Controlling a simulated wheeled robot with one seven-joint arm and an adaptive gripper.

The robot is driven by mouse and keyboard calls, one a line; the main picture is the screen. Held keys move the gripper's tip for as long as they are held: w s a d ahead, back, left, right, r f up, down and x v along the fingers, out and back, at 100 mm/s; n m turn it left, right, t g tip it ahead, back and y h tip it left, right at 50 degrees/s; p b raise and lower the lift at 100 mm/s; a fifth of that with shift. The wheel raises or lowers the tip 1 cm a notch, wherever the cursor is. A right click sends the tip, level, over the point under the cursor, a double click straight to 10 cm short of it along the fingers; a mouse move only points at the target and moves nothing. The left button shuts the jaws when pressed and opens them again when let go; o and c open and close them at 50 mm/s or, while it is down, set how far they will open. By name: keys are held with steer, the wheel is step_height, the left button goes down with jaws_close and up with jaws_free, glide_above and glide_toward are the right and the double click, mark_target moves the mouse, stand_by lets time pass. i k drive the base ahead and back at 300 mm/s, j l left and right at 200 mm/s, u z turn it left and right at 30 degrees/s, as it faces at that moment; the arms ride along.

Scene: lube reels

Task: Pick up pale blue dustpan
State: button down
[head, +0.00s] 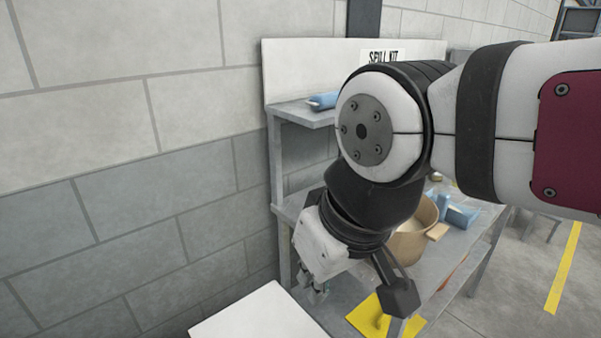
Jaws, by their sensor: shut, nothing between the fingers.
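A pale blue object (457,213), likely the dustpan, lies on the shelf unit's middle board, right of a tan pot (412,240). My arm and the pot hide part of it, so its full shape is unclear. My gripper (355,303) points down in front of the shelf unit, to the left of and nearer than the pale blue object. It is shut and empty, and apart from that object. My wrist covers much of the shelf's middle.
A white surface (255,318) is at the front.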

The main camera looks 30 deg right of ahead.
mark_target(457, 215)
steer(key=i+j+z, duration=0.1)
steer(key=z, duration=1.4)
steer(key=i+l+z, duration=0.1)
steer(key=z, duration=0.3)
steer(key=i+l+z, duration=0.35)
steer(key=z, duration=0.15)
steer(key=i+l+u, duration=0.1)
steer(key=u, duration=0.25)
steer(key=i+l+u, duration=0.15)
steer(key=u, duration=0.25)
steer(key=i+l+u, duration=0.15)
steer(key=u, duration=0.2)
